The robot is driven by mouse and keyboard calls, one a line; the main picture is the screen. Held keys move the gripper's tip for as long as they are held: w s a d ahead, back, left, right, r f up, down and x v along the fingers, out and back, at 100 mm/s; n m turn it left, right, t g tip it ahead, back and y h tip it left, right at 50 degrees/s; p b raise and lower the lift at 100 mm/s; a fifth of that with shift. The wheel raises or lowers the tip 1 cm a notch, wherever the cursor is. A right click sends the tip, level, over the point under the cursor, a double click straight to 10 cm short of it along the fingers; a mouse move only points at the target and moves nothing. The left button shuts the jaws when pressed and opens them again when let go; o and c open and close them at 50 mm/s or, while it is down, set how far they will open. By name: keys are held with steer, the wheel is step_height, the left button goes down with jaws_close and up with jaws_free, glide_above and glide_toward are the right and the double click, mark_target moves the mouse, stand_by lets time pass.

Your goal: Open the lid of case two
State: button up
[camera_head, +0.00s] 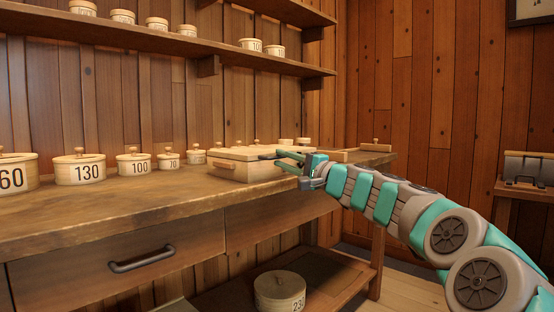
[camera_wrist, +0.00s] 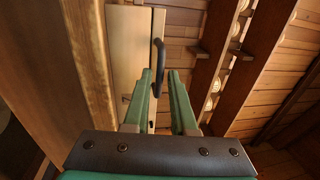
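A pale wooden case (camera_head: 238,169) with a closed flat lid stands on the workbench, near the middle of the head view. No number can be read on it, so I cannot tell whether it is case two. My gripper (camera_head: 283,157) is at its right end, fingers pointing left. In the wrist view, a pale panel of the case (camera_wrist: 126,45) shows with a dark curved handle (camera_wrist: 160,62). My gripper (camera_wrist: 161,74) is open there, and the handle's lower end appears between the fingertips. Whether they touch it is unclear.
Numbered round wooden boxes (camera_head: 80,169) line the workbench (camera_head: 120,204) at left, with more on the shelves above. A flat wooden piece (camera_head: 352,155) lies right of my gripper. A drawer (camera_head: 130,262) is below the benchtop. A round box (camera_head: 279,291) stands on the lower shelf.

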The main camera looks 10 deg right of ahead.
mark_target(269, 152)
steer(key=shift+x, duration=1.15)
steer(key=shift+c, duration=0.2)
jaws_close()
stand_by(0.5)
